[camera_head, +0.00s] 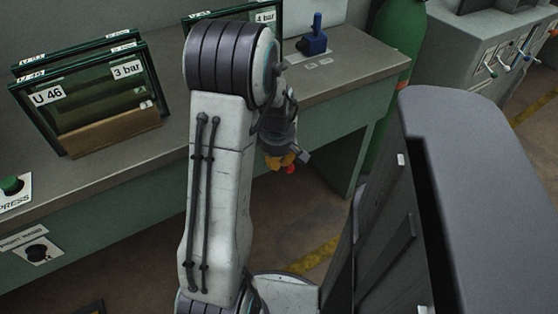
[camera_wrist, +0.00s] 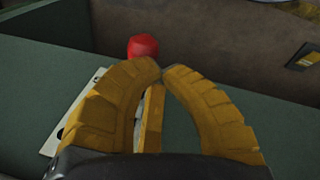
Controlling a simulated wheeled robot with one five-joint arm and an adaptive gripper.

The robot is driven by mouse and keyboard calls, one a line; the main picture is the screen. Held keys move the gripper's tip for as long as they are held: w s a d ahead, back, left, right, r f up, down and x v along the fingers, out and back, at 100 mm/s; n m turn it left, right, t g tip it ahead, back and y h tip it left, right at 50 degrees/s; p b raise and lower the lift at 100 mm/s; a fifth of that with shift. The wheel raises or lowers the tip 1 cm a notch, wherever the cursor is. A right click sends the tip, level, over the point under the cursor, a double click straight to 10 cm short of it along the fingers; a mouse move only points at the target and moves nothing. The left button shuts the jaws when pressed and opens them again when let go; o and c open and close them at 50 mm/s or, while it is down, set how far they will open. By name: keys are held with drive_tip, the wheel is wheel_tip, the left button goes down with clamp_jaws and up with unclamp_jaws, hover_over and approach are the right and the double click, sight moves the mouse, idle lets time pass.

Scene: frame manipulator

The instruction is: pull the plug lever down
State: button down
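The lever's round red knob (camera_wrist: 143,46) shows just beyond my gripper's fingertips in the wrist view. It shows small in the head view (camera_head: 291,169), beside the yellow fingers. My gripper (camera_wrist: 161,69) has its two curved yellow fingers drawn nearly together at the tips, with a narrow gap. The knob is behind the left fingertip, not between the tips; I cannot tell if they touch. A yellow strip (camera_wrist: 152,120) shows between the fingers; I cannot tell if it is part of the lever. A pale plate (camera_wrist: 72,115) is partly hidden behind the left finger.
The green-grey bench (camera_head: 95,215) runs along the back. It carries framed panels (camera_head: 95,99), a green button (camera_head: 11,186) and a blue joystick (camera_head: 315,42). A green cylinder (camera_head: 400,25) and a grey cabinet (camera_head: 465,60) stand to the right.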

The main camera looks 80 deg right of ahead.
drive_tip(key=shift+r, duration=0.1)
drive_tip(key=shift+r+p, duration=0.65)
drive_tip(key=shift+r, duration=0.05)
